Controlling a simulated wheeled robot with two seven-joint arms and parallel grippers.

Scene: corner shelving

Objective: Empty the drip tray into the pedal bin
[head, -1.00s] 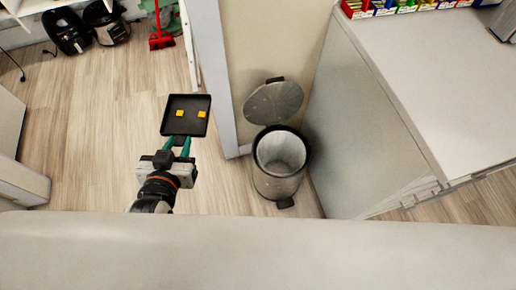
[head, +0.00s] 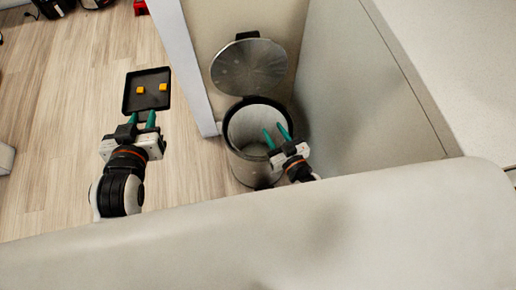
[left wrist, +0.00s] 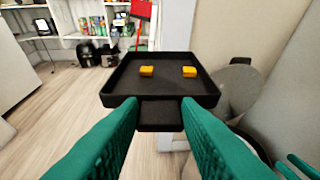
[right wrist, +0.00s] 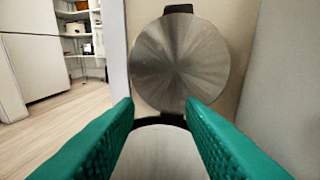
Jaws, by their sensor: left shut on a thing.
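The black drip tray (head: 147,103) is held level in the air left of the bin, with two yellow cubes (head: 140,90) (head: 163,87) lying in it. My left gripper (head: 142,119) is shut on the tray's near edge tab, which also shows in the left wrist view (left wrist: 160,114). The pedal bin (head: 255,165) stands by the wall with its round metal lid (head: 249,67) raised and its mouth open. My right gripper (head: 277,135) is over the near right part of the bin's mouth, fingers apart and empty. In the right wrist view the lid (right wrist: 180,62) is straight ahead.
A white wall post (head: 188,60) stands between the tray and the bin. A grey cabinet side (head: 365,90) is close on the bin's right. A pale surface (head: 300,235) crosses the foreground. Wooden floor (head: 60,130) is clear at the left.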

